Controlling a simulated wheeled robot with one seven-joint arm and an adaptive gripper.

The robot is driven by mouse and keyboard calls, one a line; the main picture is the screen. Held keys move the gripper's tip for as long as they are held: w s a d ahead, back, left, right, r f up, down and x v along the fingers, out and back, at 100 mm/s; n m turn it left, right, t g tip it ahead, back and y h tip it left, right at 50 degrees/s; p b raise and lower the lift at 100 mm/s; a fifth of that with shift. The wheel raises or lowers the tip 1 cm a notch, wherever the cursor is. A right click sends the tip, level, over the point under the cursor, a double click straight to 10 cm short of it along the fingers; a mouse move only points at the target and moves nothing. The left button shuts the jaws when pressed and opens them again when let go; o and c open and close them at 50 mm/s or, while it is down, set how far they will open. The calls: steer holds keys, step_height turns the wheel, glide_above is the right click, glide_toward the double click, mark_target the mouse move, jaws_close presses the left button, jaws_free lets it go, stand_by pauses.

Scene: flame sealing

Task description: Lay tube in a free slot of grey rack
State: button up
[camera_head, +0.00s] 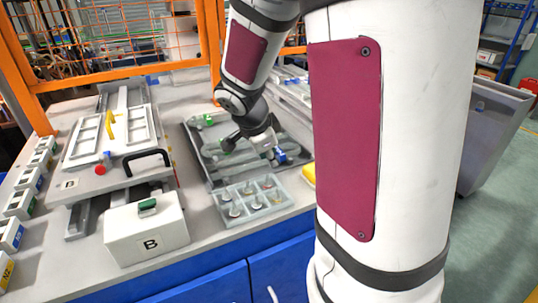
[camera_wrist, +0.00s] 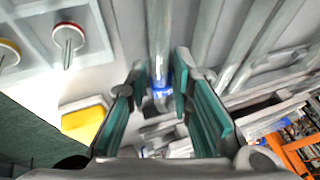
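A clear tube (camera_wrist: 160,35) with a blue band (camera_wrist: 162,90) lies lengthwise between my gripper's two teal fingers (camera_wrist: 161,75) in the wrist view. The fingers stand apart, with a small gap seeming to show on each side of the tube. In the head view my gripper (camera_head: 264,140) is low over the right part of a grey rack (camera_head: 196,150), and a blue piece (camera_head: 281,157) shows just beside it. Long parallel grey-green pieces (camera_wrist: 250,40) lie right of the tube in the wrist view. Which slots are free is hard to tell.
A clear compartment tray (camera_head: 226,219) with small pieces stands in front of the rack. A yellow object (camera_head: 309,173) lies right of it. An orange mesh fence (camera_head: 120,78) runs behind.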

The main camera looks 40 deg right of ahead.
steer(key=shift+o, duration=0.6)
steer(key=v, duration=1.2)
steer(key=shift+s+a, duration=0.1)
steer(key=s+a+r+n+t+y+p, duration=0.2)
steer(key=s+a+n+y, duration=0.3)
steer(key=s+a+n, duration=1)
steer(key=shift+s+r+n+p, duration=0.45)
steer(key=shift+s+n, duration=0.6)
steer(key=shift+n, duration=2.45)
steer(key=shift+a, duration=0.1)
